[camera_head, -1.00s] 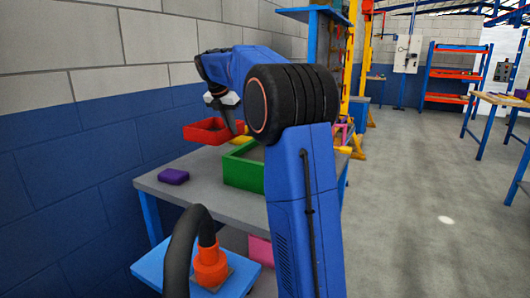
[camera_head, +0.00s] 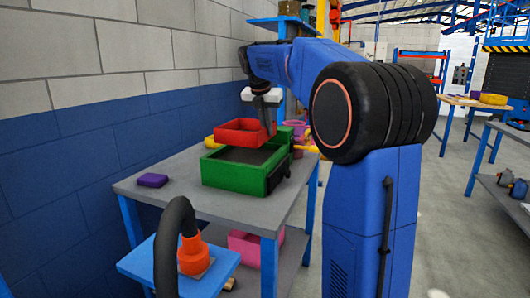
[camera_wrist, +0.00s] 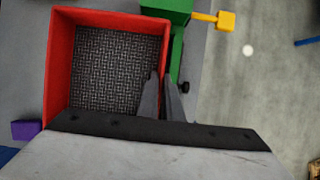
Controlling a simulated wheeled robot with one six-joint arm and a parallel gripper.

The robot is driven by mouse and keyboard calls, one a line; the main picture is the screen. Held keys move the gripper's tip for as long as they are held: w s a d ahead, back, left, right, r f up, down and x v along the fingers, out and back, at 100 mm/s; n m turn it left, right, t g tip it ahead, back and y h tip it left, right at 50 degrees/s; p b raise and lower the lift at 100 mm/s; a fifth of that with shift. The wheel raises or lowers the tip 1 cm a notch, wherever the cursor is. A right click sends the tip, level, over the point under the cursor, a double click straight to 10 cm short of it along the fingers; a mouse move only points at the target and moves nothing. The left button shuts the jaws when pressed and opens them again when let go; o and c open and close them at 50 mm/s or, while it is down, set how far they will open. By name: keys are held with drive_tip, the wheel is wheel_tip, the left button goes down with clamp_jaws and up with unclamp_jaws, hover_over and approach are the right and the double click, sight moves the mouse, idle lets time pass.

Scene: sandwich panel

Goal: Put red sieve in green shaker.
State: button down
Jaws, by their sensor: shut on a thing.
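The red sieve (camera_head: 236,139) is a square, open box with a dark mesh floor, which shows in the wrist view (camera_wrist: 62,70). My gripper (camera_head: 268,127) is shut on its right wall and holds it roughly level. The green shaker (camera_head: 230,178) is a larger open box on the grey table. In the head view the sieve appears above the shaker's back part, with the dark inside showing in front. In the wrist view a green part of the shaker (camera_wrist: 168,9) shows right of the sieve, so they look offset sideways. The exact gap is unclear.
A purple block (camera_head: 152,180) lies on the grey table (camera_head: 190,207) at left. A yellow handle (camera_wrist: 226,20) sticks out beside the shaker. A pink bin (camera_head: 243,247) is on the lower shelf. The blue-and-grey wall is close behind the table.

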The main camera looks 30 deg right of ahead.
sight(266, 140)
drive_tip(key=shift+f, duration=3.6)
drive_tip(key=shift+f, duration=0.1)
drive_tip(key=c, duration=2.3)
unclamp_jaws()
drive_tip(key=shift+o, duration=0.4)
